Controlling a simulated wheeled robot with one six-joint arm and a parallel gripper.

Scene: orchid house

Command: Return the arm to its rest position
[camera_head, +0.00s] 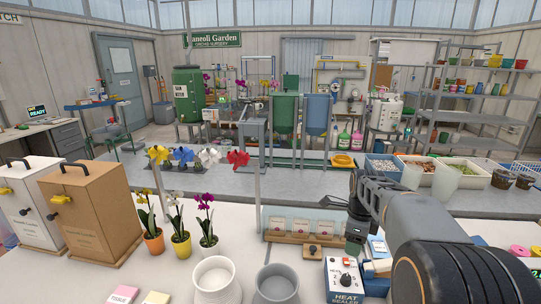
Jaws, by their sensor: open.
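My arm reaches in from the lower right in the head camera view, its dark wrist and big round joint in front of the white bench. My gripper (356,238) hangs at the arm's end, pointing down near a heat sealer box (346,278) and a clear-fronted wooden rack (300,238). It is open. I see nothing held in it, though its fingertips are small and partly dark. Whether the tips touch anything beneath is hard to tell.
On the bench stand two cabinets (100,212), several potted orchids (207,222), and a white ribbed pot (213,280) beside a grey pot (276,284). Clear cups and trays of potting material (456,165) line the right back. Pink and yellow rolls (519,251) lie at the right edge.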

